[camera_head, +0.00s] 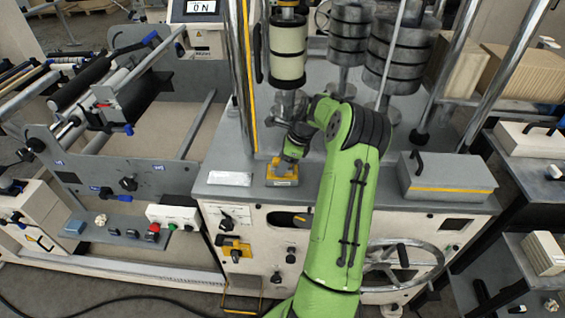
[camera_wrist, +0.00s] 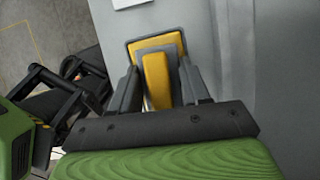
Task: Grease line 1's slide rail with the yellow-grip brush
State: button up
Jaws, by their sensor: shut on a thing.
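My gripper (camera_head: 285,166) is low over the front of the grey machine top, left of its green arm. In the wrist view its two fingers (camera_wrist: 158,78) are shut on a yellow grip (camera_wrist: 155,68), which I take for the brush's handle. Beyond the grip is a grey piece with a yellow border (camera_wrist: 132,49); its yellow base also shows on the machine top (camera_head: 282,182). No bristles can be seen. I cannot tell whether the grip is clear of the base. I cannot make out for sure which part is line 1's slide rail.
A white label (camera_head: 230,178) lies left of the gripper. A cream roll (camera_head: 287,52) and stacked grey discs (camera_head: 393,60) stand behind, among upright chrome posts. A grey box with a yellow stripe (camera_head: 446,178) is at right. A handwheel (camera_head: 402,262) is on the front.

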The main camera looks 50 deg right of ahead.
notch_tip(320, 180, up, 7)
jog(key=p, duration=0.7)
jog(key=shift+r, duration=0.1)
dwell(0.6)
